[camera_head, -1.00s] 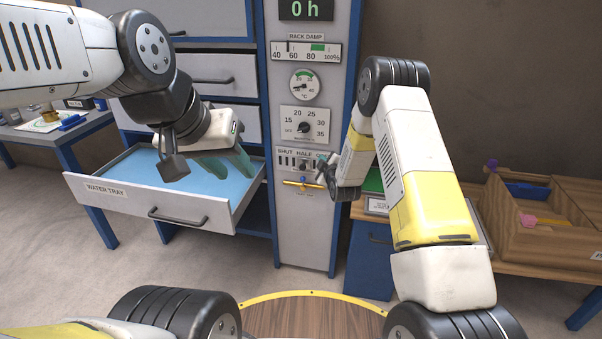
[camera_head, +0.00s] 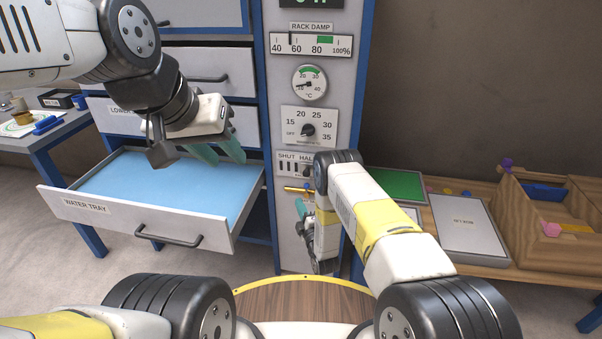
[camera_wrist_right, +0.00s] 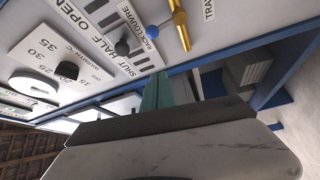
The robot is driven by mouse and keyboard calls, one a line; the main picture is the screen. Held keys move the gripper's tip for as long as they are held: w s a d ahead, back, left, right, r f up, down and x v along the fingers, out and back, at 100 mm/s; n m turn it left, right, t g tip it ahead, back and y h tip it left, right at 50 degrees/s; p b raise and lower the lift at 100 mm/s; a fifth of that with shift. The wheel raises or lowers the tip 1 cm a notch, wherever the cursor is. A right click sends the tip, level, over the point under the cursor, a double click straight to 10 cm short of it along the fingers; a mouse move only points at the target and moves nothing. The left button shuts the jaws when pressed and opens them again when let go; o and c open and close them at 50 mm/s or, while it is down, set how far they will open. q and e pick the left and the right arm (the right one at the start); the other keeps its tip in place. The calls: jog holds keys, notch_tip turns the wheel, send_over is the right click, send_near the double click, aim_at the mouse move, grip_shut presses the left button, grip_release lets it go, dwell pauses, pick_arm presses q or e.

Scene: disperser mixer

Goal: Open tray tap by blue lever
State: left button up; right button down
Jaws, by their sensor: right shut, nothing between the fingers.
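The tray tap (camera_head: 296,189) is a brass bar low on the grey control panel, under the SHUT / HALF scale. Its blue lever (camera_wrist_right: 152,31) shows a round blue knob next to the brass bar (camera_wrist_right: 179,24) in the right wrist view. My right gripper (camera_head: 301,208) is shut and empty, just below the tap in the head view. In the right wrist view its green fingertips (camera_wrist_right: 157,80) point towards the panel, apart from the blue knob. My left gripper (camera_head: 219,151) is open and empty above the open water tray (camera_head: 95,211).
A black slider knob (camera_wrist_right: 122,47) sits close to the blue knob, on the louvre scale. A dial knob (camera_head: 308,130) is higher on the panel. At right, a wooden table carries a green pad (camera_head: 396,184), a grey plate (camera_head: 468,228) and a wooden box (camera_head: 545,215).

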aim_at(307, 190)
jog(key=w, duration=0.9)
jog(key=shift+w+d+r, duration=0.1)
jog(key=shift+w+d, duration=0.15)
